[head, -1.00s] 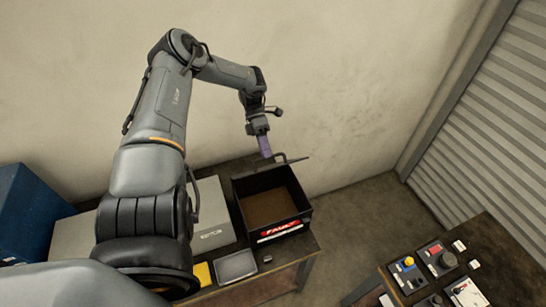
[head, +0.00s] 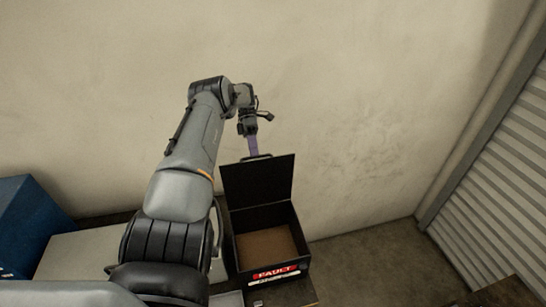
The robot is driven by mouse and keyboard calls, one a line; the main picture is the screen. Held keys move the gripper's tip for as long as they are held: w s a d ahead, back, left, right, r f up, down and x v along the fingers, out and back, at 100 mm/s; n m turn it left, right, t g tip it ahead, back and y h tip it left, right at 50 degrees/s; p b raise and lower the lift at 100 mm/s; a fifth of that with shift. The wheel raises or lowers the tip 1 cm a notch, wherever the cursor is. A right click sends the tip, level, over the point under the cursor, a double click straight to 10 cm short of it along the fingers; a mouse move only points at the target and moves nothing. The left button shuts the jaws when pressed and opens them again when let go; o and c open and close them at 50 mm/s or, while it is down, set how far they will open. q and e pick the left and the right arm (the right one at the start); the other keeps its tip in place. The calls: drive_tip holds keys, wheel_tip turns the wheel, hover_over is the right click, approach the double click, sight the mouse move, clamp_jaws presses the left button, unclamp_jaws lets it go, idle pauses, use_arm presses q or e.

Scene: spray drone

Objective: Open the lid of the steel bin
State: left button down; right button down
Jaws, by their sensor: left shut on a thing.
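The steel bin (head: 283,224) is a dark, box-shaped container with a red FAULT label on its front, standing near the wall. Its lid (head: 258,183) is raised at the back edge, with its dark inner face toward me. The brown bottom inside the bin shows. My right gripper is out of view.
A grey case (head: 85,250) lies left of the bin, partly hidden by my left arm. A blue box (head: 30,225) stands at the far left. The wall is close behind the lid. Bare floor (head: 375,262) lies right of the bin.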

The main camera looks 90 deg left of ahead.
use_arm(q)
drive_tip(key=shift+s+a+f+b, duration=0.15)
drive_tip(key=shift+a+f, duration=0.05)
drive_tip(key=shift+f, duration=0.4)
drive_tip(key=shift+s+a+f+b, duration=0.1)
drive_tip(key=shift+a+f+b, duration=0.1)
drive_tip(key=shift+f, duration=0.4)
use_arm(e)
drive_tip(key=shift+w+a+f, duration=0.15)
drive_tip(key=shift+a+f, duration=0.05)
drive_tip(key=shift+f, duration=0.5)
use_arm(q)
drive_tip(key=c, duration=1.4)
unclamp_jaws()
drive_tip(key=shift+w+d+f, duration=0.15)
drive_tip(key=shift+w+d, duration=0.05)
drive_tip(key=shift+w, duration=0.05)
drive_tip(key=shift+o, duration=1.1)
drive_tip(key=shift+w+d+f, duration=0.2)
drive_tip(key=shift+d, duration=0.2)
drive_tip(key=shift+r, duration=0.15)
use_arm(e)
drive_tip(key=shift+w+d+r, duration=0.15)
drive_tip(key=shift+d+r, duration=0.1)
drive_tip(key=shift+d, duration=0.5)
use_arm(q)
drive_tip(key=shift+s+a+r, duration=0.15)
drive_tip(key=shift+s, duration=0.1)
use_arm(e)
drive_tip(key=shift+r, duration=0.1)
